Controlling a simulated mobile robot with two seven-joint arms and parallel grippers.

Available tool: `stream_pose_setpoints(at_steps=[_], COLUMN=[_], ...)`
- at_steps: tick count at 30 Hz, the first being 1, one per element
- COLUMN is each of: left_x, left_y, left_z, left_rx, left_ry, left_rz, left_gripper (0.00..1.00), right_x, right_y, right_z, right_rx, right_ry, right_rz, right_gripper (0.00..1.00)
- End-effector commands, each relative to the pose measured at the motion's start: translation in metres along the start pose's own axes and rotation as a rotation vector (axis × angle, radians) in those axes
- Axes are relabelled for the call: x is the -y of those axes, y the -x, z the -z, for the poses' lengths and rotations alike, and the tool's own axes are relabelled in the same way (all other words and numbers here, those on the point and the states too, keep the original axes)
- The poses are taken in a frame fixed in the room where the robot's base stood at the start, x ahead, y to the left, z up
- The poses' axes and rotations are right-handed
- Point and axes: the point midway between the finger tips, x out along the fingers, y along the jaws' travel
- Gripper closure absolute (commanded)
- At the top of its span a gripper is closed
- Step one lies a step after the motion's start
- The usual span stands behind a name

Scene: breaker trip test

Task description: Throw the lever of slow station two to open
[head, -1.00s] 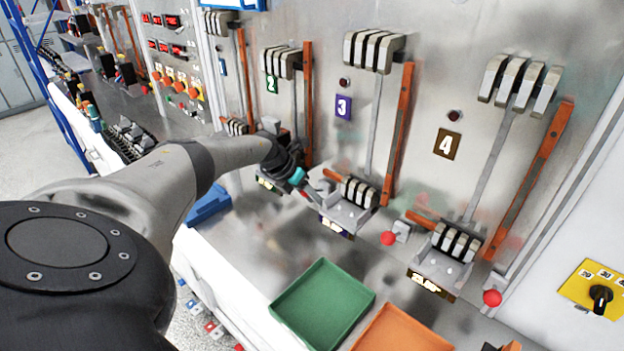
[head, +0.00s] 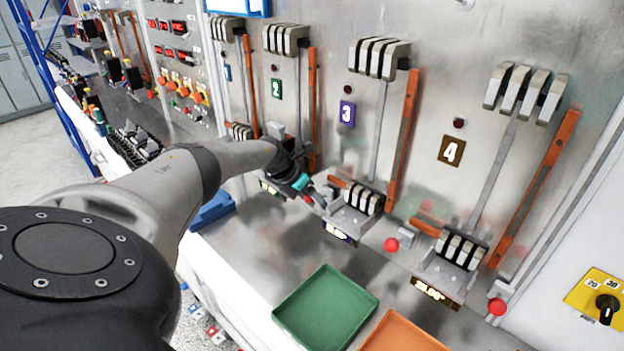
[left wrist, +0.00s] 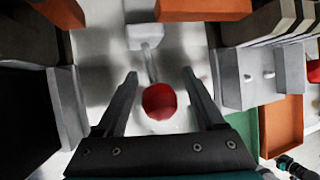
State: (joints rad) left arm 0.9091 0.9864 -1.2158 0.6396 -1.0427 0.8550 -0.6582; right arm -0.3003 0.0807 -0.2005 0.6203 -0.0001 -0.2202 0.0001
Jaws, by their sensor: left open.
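Station two carries a green number 2 plate (head: 276,89) on the metal panel. Its lower part is mostly hidden behind my left arm in the head view. My left gripper (head: 316,198) is low on the panel, between the bases of stations two and three. In the left wrist view, my left gripper (left wrist: 160,74) is open. A red ball knob (left wrist: 159,101) on a thin grey rod shows between its fingers, with a gap on both sides. The rod runs to a light grey block (left wrist: 145,36). A small dark and teal part, seemingly of my right arm, shows at the lower right corner.
Station three's base (head: 355,210) stands close right of the gripper, with its red knob (head: 391,244) beyond. Station four's red knob (head: 497,307) is further right. A green tray (head: 325,308) and an orange tray (head: 400,335) lie in front. Orange-brown upright bars (head: 403,140) line the panel.

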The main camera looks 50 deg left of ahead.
Motion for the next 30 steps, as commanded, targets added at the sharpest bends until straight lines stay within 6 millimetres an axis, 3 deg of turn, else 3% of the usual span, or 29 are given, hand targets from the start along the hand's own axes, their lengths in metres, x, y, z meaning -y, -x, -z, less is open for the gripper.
stream_pose_setpoints(at_steps=[8, 19, 30], left_x=[-0.001, -0.001, -0.001], left_y=[0.023, 0.079, 0.138], left_z=[-0.001, 0.0, 0.001], left_rx=[0.001, 0.001, 0.001], left_ry=[0.0, -0.001, 0.0], left_rz=[-0.002, -0.003, -0.003], left_gripper=[0.29, 0.29, 0.29], right_x=[0.0, -0.001, 0.0], right_y=[0.01, 0.017, 0.01], right_z=[0.001, 0.002, 0.001], right_rx=[0.0, 0.0, 0.0], right_ry=[0.0, -0.001, -0.001], right_rz=[0.0, 0.0, 0.0], right_gripper=[1.0, 1.0, 1.0])
